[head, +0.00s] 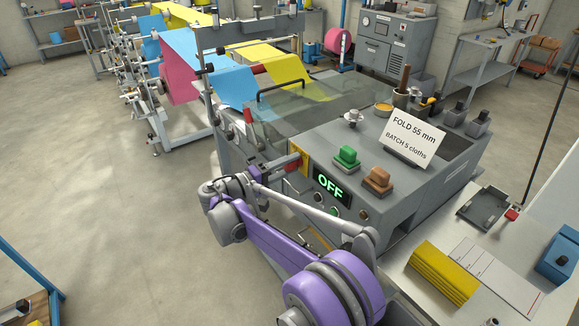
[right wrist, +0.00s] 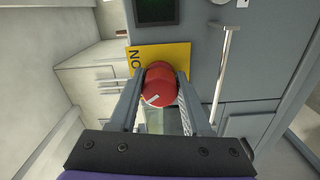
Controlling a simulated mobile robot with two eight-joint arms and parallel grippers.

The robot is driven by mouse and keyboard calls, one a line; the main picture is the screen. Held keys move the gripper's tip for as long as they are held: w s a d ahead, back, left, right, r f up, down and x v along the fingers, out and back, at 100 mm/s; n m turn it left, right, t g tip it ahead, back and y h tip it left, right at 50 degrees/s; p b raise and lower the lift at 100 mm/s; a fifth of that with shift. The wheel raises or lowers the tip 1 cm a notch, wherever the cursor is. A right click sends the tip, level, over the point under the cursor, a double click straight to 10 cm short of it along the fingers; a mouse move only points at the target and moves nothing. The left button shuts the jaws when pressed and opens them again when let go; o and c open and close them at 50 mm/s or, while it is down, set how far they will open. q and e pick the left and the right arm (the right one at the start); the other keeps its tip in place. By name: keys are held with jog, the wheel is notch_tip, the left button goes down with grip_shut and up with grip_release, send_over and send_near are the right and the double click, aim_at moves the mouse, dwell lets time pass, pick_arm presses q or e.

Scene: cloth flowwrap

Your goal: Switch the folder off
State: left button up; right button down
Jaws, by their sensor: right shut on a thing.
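The folder (head: 260,195) is a grey machine with a clear cover. Its small dark display (head: 331,187) reads OFF in green; in the right wrist view the display (right wrist: 155,10) looks dark. A red rotary knob (right wrist: 160,84) with a white mark sits on a yellow plate (right wrist: 180,52); part of the lettering, "ON", shows sideways on the plate. My right gripper (right wrist: 160,76) is shut on the red knob, one finger on each side. In the head view my right gripper (head: 284,167) is at the folder's front, left of the display. My left gripper is out of view.
A green button (head: 346,157) and an orange button (head: 377,180) stand on the folder's top, near a white sign (head: 415,138). A yellow cloth stack (head: 444,273) lies on the side table. A metal bar handle (right wrist: 225,70) is right of the knob. The floor at left is clear.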

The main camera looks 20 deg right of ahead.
jog(key=shift+n, duration=0.8)
jog(key=shift+c, duration=1.8)
grip_release()
jog(key=shift+a, duration=0.15)
jog(key=b+v, duration=0.1)
jog(key=v, duration=0.9)
jog(key=shift+a, duration=0.25)
jog(key=shift+s+r, duration=0.1)
jog(key=shift+s, duration=0.05)
